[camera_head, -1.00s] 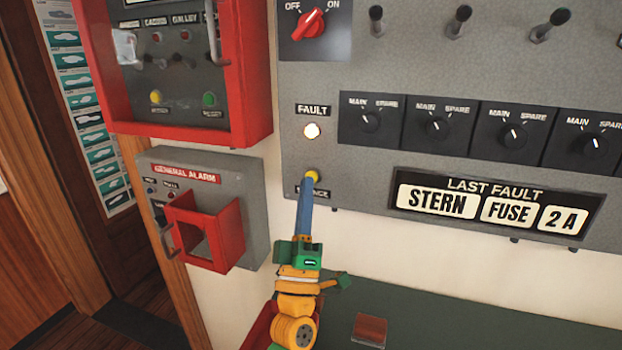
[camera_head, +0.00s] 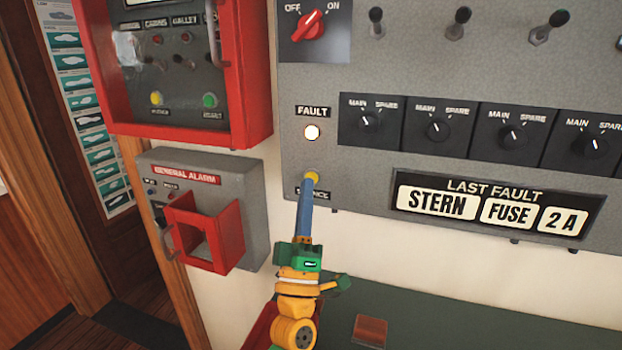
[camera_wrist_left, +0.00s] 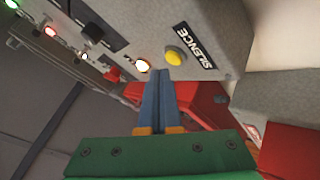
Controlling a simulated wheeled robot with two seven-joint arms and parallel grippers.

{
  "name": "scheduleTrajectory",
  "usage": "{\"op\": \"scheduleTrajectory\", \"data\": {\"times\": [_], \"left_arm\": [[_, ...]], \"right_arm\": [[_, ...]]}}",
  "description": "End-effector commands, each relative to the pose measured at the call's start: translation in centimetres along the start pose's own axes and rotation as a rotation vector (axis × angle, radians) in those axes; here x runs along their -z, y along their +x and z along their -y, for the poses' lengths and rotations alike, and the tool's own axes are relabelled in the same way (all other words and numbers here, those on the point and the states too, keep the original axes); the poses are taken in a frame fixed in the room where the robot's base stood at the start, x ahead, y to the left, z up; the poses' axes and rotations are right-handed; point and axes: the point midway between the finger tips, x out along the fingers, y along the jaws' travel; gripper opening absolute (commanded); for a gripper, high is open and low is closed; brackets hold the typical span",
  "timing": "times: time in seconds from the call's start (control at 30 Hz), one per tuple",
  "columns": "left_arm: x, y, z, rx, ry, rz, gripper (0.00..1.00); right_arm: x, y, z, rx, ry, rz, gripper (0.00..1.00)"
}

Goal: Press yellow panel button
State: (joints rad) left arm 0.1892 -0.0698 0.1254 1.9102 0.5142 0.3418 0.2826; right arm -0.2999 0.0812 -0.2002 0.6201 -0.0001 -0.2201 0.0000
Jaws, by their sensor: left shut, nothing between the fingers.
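The yellow button (camera_head: 312,176) sits on the grey panel under the lit fault lamp, above a label that my gripper partly covers. In the left wrist view the yellow button (camera_wrist_left: 174,55) is fully visible beside the word SILENCE. My left gripper (camera_head: 309,184) has its blue fingers shut and empty, pointing up at the button. In the head view the fingertips overlap the button's lower edge. In the wrist view the fingertips (camera_wrist_left: 160,74) lie just below and left of it; contact cannot be told. My right gripper is not in view.
A general alarm box (camera_head: 205,185) with a red guard (camera_head: 222,238) juts out left of my gripper. A red-framed box (camera_head: 245,75) with another yellow button (camera_head: 156,98) hangs above it. Rotary switches (camera_head: 436,127) line the panel at right. A dark green surface (camera_head: 470,325) lies below.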

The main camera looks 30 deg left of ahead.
Motion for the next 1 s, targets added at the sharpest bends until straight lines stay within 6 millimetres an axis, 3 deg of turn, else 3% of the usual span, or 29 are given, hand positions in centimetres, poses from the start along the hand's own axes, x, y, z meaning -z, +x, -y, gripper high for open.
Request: {"op": "scheduleTrajectory", "data": {"times": [1.0], "left_arm": [[-0.4,0.54,0.4,-0.001,0.0,0.0,0.0]], "right_arm": [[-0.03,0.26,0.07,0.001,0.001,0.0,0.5]]}}
